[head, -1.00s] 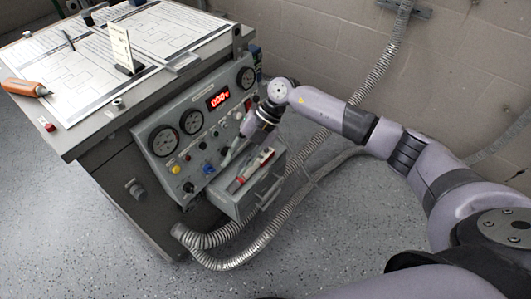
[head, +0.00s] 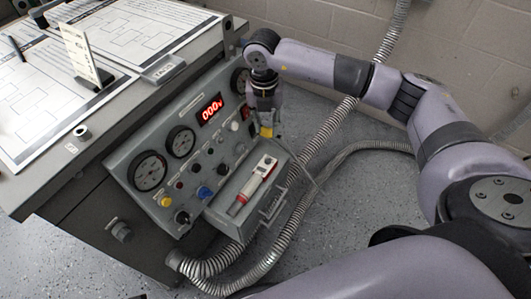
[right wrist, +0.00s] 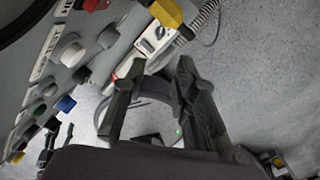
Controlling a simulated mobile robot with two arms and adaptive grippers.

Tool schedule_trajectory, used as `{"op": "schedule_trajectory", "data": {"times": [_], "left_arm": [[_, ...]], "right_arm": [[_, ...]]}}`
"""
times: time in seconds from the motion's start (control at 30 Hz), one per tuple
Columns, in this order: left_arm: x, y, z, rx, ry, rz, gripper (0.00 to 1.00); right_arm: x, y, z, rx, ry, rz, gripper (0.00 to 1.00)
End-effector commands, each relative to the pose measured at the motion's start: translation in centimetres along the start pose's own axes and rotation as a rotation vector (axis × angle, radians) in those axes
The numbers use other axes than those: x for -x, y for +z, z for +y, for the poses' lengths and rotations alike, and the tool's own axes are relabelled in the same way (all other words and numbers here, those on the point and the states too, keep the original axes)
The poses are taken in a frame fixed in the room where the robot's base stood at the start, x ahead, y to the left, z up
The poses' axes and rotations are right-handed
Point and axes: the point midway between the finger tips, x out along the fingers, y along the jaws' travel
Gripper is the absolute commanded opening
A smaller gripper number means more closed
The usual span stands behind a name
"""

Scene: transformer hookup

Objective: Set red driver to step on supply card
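A red-and-white tool, the likeliest red driver (head: 246,194), lies in the open drawer (head: 229,222) on the front of the grey console. It also shows in the right wrist view (right wrist: 130,68), beside a white body with a small dark window (right wrist: 152,38). I cannot tell whether these are one piece or two. The likeliest supply card (head: 80,53) is a pale card standing upright on the console top; its text is too small to read. My right gripper (right wrist: 155,80) is open and empty, with its fingers apart; in the head view it hangs above the drawer's far end.
The console panel carries round gauges (head: 147,171), a red display (head: 211,109), knobs and a blue connector (head: 204,192). A yellow part (head: 266,132) shows just under my right gripper. A ribbed hose (head: 300,180) loops past the drawer. Printed sheets (head: 130,35) cover the console top.

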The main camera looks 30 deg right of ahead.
Motion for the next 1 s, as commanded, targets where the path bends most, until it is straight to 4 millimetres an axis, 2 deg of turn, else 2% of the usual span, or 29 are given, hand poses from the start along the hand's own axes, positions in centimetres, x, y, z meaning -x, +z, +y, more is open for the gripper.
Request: {"op": "schedule_trajectory", "data": {"times": [0.1,0.4,0.6,0.8,1.0], "left_arm": [[1.2,-0.5,-0.1,0.001,-0.002,0.012,0.48],[5.0,-1.2,-0.3,0.004,-0.005,0.032,0.48],[7.5,-1.3,-0.4,0.006,-0.008,0.044,0.48],[9.0,-1.3,-0.4,0.006,-0.009,0.05,0.48],[9.3,-1.3,-0.4,0.007,-0.009,0.049,0.48]], "right_arm": [[-2.9,-0.1,0.0,-0.001,-0.002,0.005,0.27],[-9.5,-0.1,0.0,0.0,-0.001,0.004,0.27],[-13.0,-0.1,0.0,0.0,0.0,0.002,0.27],[-14.7,-0.1,0.1,0.0,0.001,0.002,0.27],[-14.9,-0.1,0.1,0.001,0.002,0.001,0.27]]}}
